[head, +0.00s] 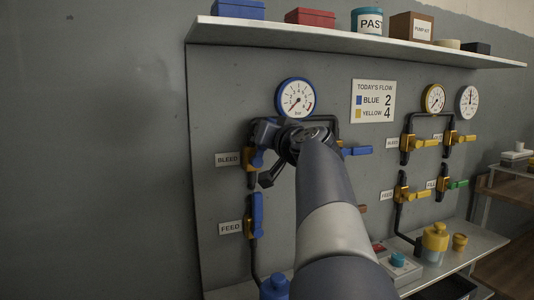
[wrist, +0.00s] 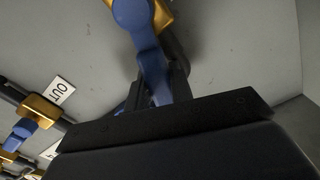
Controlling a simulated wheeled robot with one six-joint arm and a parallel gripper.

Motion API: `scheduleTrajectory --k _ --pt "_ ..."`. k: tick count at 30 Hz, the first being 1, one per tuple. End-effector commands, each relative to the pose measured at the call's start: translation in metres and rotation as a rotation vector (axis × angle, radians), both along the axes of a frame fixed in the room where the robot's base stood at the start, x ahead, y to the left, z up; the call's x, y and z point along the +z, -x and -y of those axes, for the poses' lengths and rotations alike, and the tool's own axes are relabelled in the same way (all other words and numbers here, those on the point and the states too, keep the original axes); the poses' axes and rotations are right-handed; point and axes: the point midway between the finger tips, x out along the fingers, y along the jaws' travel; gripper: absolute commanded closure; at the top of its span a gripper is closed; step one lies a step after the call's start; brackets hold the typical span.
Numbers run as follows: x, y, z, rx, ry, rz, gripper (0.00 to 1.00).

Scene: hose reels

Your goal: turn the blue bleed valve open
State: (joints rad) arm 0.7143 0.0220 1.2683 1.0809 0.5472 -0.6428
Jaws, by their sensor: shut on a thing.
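The blue bleed valve is on the grey panel beside the BLEED label (head: 228,159). Its brass body (head: 250,178) shows in the head view, and part of its blue handle (head: 257,158) shows beside my gripper. In the wrist view the blue handle (wrist: 148,45) runs from the brass body (wrist: 163,12) down between my fingers. My gripper (wrist: 160,88) is shut on this handle. In the head view my gripper (head: 262,158) is at the valve, and my wrist covers the pipe to its right. The handle's exact angle is hard to tell.
Another blue handle (head: 357,151) points right, past my arm. A blue-rimmed gauge (head: 296,98) hangs above my wrist. Yellow-handled valves (head: 425,142) are further right. The wall at left is bare.

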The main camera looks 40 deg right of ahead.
Motion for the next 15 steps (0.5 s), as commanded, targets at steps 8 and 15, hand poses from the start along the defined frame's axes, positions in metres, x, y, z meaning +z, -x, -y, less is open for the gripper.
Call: scheduleTrajectory --k 8,15 --pt "0.0 -0.004 -0.015 0.003 0.208 -0.05 1.0" --pt "0.002 -0.006 -0.022 0.004 0.32 -0.079 1.0"
